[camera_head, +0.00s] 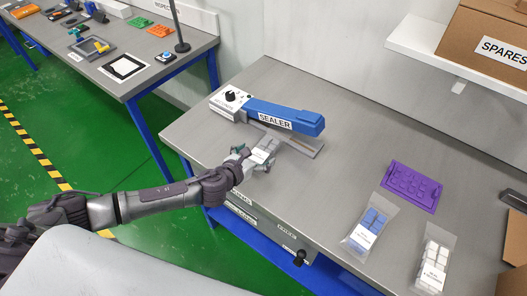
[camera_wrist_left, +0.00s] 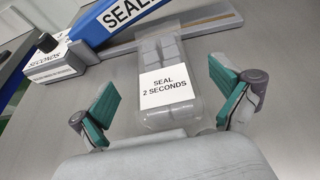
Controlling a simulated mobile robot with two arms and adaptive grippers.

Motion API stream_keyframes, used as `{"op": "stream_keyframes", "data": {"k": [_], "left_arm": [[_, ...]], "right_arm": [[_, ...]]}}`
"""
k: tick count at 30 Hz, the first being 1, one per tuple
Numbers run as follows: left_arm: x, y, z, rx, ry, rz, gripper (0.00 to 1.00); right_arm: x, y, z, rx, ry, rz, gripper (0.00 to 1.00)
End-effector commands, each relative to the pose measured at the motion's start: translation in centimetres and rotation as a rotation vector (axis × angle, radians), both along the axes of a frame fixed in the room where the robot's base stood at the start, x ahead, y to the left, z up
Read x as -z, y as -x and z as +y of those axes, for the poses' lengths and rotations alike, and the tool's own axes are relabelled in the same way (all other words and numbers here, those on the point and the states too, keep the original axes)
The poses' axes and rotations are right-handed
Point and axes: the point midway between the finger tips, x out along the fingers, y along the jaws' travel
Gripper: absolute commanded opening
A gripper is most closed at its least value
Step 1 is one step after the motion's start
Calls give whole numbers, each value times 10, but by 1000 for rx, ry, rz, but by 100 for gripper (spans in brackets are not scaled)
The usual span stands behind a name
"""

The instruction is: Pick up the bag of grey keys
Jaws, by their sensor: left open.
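The bag of grey keys (camera_head: 262,152) lies on the grey table in front of the sealer, its far end at the sealer's base strip. In the left wrist view the clear bag (camera_wrist_left: 162,57) shows grey keys and a white label reading "SEAL 2 SECONDS". My left gripper (camera_head: 253,160) is at the near end of the bag. In the left wrist view its green-padded fingers (camera_wrist_left: 165,105) are spread wide, one on each side of the bag, apart from it. My right gripper is not in view.
The blue-armed sealer (camera_head: 284,116) stands just behind the bag. A bag of blue keys (camera_head: 370,230), a bag of white keys (camera_head: 433,262) and a purple tray (camera_head: 411,186) lie to the right. The table between is clear. A shelf (camera_head: 425,50) holds a SPARES box (camera_head: 485,45).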

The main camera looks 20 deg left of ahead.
Motion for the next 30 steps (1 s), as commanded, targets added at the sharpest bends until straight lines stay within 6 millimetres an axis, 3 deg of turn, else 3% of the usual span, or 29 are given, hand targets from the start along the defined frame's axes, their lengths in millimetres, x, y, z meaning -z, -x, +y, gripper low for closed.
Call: {"op": "stream_keyframes", "data": {"k": [6,15,27,30], "left_arm": [[12,-23,-8,0,1,-1,100],[14,-25,-8,0,0,0,98],[14,-25,-8,0,0,0,32],[13,-25,-8,0,0,-1,30]], "right_arm": [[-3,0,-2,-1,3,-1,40],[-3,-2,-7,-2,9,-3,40],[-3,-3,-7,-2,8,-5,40],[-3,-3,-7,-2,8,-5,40]]}}
